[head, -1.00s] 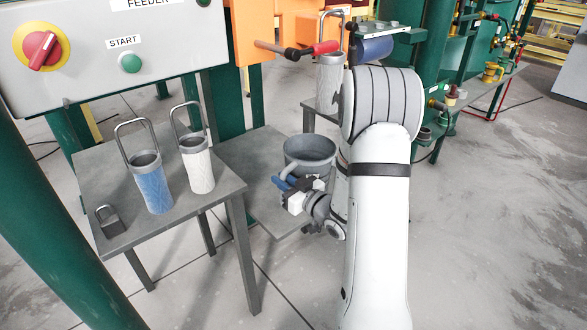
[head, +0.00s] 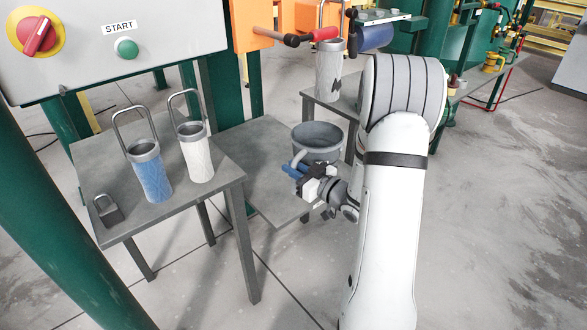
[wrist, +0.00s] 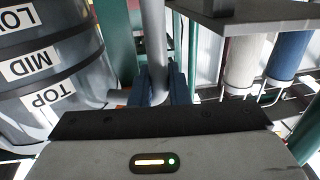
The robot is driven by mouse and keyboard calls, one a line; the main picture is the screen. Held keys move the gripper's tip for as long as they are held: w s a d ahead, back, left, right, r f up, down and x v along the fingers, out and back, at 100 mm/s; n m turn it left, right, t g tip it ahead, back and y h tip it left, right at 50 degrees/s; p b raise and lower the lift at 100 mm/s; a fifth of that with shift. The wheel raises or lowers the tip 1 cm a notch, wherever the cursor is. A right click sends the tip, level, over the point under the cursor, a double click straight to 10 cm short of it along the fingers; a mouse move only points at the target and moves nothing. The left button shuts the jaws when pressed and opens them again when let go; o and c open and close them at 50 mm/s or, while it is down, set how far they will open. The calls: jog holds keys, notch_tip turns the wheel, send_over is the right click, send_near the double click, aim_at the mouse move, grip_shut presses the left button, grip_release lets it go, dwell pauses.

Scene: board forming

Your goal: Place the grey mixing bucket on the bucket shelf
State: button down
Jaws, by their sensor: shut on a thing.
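The grey mixing bucket (head: 320,150) is upright, its open top showing, over or beside the right end of a low grey shelf (head: 258,160). I cannot tell whether its base touches the shelf. My gripper (head: 296,170) is shut on the bucket's handle at its near left side. In the wrist view, the blue fingers (wrist: 160,84) close on the grey handle (wrist: 157,45). The bucket wall (wrist: 55,70) fills the left there, with TOP, MID and LOW labels upside down. The bucket's base and far side are hidden.
A grey table (head: 120,222) at the left holds a blue canister (head: 152,180), a white canister (head: 197,160) and a padlock-shaped weight (head: 107,210). Another canister (head: 329,75) stands on a stand behind the bucket. An orange machine (head: 258,25) is behind the shelf. Floor at the right is clear.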

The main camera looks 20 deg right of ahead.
aim_at(294, 188)
jog(key=shift+f+b, duration=2.65)
jog(key=shift+f, duration=0.8)
jog(key=c, duration=1)
grip_release()
jog(key=v, duration=0.7)
jog(key=shift+s+d, duration=0.15)
jog(key=shift+s, duration=0.2)
